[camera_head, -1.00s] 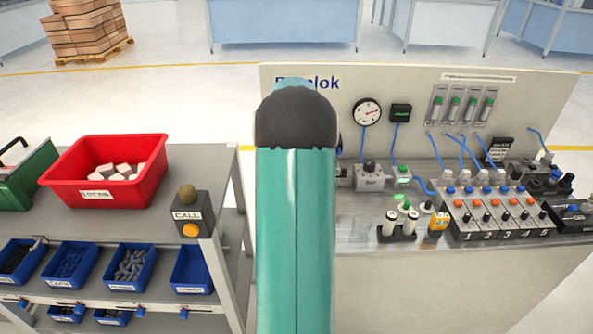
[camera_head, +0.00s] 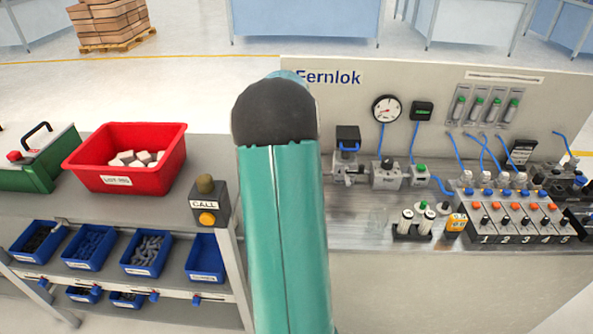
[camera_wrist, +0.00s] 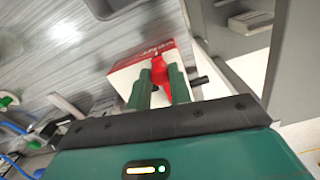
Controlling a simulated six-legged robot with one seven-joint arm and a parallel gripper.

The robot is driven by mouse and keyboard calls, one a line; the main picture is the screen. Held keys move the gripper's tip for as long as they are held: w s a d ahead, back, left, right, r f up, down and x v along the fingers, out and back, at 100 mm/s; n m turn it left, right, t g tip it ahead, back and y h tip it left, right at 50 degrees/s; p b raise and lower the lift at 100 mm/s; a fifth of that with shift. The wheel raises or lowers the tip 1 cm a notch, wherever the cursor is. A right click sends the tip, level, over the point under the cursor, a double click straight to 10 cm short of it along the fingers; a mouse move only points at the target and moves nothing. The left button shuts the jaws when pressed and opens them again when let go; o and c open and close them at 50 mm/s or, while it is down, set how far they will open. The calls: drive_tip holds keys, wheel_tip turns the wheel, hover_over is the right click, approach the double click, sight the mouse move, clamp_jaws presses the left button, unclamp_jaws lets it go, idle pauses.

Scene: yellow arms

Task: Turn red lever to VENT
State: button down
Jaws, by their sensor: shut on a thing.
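The red lever (camera_wrist: 159,72) shows in the wrist view, on a red and white block (camera_wrist: 150,55) with lettering too blurred to read. My gripper (camera_wrist: 160,76) has its two green fingers on either side of the lever and is shut on it. The block sits on a grey metal surface. A dark stub (camera_wrist: 199,81) sticks out to the right of the fingers. No VENT mark can be made out. In the head view my teal arm covers the area, and the lever and gripper are hidden behind it.
The Fernlok panel (camera_head: 440,90) stands behind the bench, with a gauge (camera_head: 387,109) and blue hoses. A numbered valve row (camera_head: 515,220) is at the right. On the left bench are a red bin (camera_head: 125,158) and a CALL button box (camera_head: 209,203).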

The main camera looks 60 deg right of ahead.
drive_tip(key=shift+w, duration=0.15)
drive_tip(key=c, duration=1.3)
unclamp_jaws()
drive_tip(key=shift+r, duration=0.1)
wheel_tip(320, 180, up, 14)
drive_tip(key=shift+f, duration=0.15)
